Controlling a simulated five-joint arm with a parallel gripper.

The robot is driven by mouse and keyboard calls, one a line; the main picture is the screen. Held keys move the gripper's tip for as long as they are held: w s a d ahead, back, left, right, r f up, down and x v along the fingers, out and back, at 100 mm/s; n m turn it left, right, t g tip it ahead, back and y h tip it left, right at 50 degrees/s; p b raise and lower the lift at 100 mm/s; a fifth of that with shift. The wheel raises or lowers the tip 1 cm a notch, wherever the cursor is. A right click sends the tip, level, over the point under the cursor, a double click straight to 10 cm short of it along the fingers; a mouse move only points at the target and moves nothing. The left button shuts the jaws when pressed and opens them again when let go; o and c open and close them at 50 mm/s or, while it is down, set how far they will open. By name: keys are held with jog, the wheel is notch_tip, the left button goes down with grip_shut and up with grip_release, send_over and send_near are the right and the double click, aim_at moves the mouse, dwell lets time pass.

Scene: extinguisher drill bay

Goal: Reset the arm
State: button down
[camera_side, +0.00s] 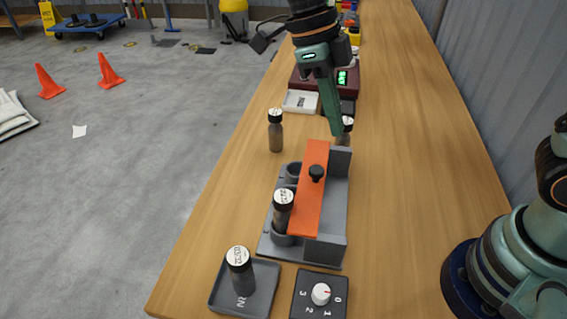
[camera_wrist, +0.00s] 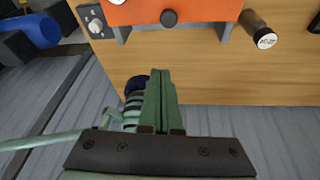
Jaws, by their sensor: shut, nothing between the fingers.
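My gripper (camera_side: 336,131) is shut and empty in the side view, above the table behind the orange-topped grey rack. In the wrist view my gripper (camera_wrist: 163,72) has its two fingers together, pointing toward the rack's orange plate (camera_wrist: 190,10). The rack's orange plate (camera_side: 313,190) carries a black knob (camera_side: 316,173). A bottle with a white-topped cap (camera_side: 283,207) stands in the rack's front holder. Another bottle (camera_side: 347,126) is partly hidden behind my gripper's fingers; whether they touch cannot be told.
A bottle (camera_side: 276,132) stands on the table left of my gripper. Another bottle (camera_side: 240,272) stands in a dark tray (camera_side: 262,295) at the front, beside a dial box (camera_side: 320,293). A scale with a green display (camera_side: 343,77) sits farther back. The table's right side (camera_side: 410,130) is clear.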

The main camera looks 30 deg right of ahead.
jog(key=shift+r, duration=0.2)
jog(key=s+d+r+n+t+y, duration=0.1)
jog(key=d+n+t, duration=0.3)
jog(key=n, duration=1)
jog(key=s+d+r+n+t, duration=0.1)
jog(key=d+n+t, duration=0.4)
jog(key=d+n, duration=0.5)
jog(key=n, duration=0.4)
jog(key=shift+s+d+r+n+y, duration=0.15)
jog(key=shift+s+d+n+y, duration=0.15)
jog(key=shift+d+n+y, duration=0.1)
